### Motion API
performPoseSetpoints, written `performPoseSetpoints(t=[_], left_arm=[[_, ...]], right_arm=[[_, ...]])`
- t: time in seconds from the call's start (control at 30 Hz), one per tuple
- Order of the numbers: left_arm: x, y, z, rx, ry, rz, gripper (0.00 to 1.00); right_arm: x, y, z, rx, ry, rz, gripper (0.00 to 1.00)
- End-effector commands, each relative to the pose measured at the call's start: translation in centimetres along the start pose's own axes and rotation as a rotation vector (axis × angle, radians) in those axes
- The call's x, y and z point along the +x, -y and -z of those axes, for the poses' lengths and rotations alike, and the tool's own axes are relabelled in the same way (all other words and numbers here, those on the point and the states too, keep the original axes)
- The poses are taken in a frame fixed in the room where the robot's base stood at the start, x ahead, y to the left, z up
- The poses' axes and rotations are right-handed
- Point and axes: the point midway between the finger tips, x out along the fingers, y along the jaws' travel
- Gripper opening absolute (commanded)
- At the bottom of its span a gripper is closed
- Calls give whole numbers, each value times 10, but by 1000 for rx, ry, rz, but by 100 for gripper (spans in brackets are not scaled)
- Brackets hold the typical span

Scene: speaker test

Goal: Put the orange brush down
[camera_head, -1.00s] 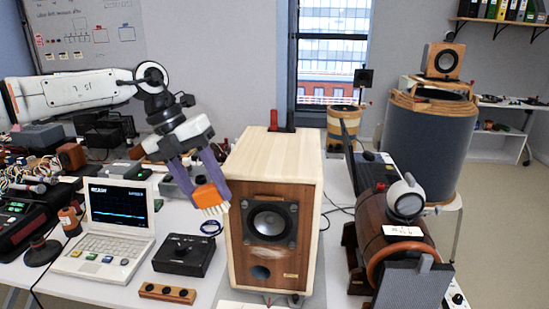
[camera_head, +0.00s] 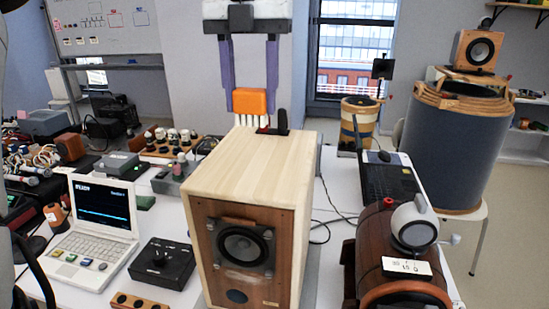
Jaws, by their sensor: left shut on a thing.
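The orange brush (camera_head: 250,101) has pale bristles that point down. My left gripper (camera_head: 250,92) comes down from the top of the view, with its two purple fingers shut on the brush. The brush shows just above the far edge of the wooden speaker's top (camera_head: 252,165). I cannot tell whether the bristles touch anything. My right gripper is not in view.
A black upright piece and a red piece (camera_head: 283,122) stand at the speaker's back edge, close to the brush in the picture. A laptop (camera_head: 85,250) and a black control box (camera_head: 163,263) are left. A wooden barrel (camera_head: 380,240) is right. The speaker's top is clear.

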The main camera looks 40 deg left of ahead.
Motion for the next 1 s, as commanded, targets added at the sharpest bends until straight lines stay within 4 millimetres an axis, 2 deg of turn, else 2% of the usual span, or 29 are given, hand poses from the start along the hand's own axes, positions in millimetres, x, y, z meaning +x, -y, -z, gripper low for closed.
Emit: performPoseSetpoints(t=[0.33,0.5,0.77,1.0], left_arm=[[2,1,0,1,-1,-2,27],[29,0,1,2,-3,-4,27],[58,0,0,1,-2,-2,27],[91,0,1,1,-2,-1,27]], right_arm=[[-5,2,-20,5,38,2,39],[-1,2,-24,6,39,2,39],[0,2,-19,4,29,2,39],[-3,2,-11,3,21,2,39]])
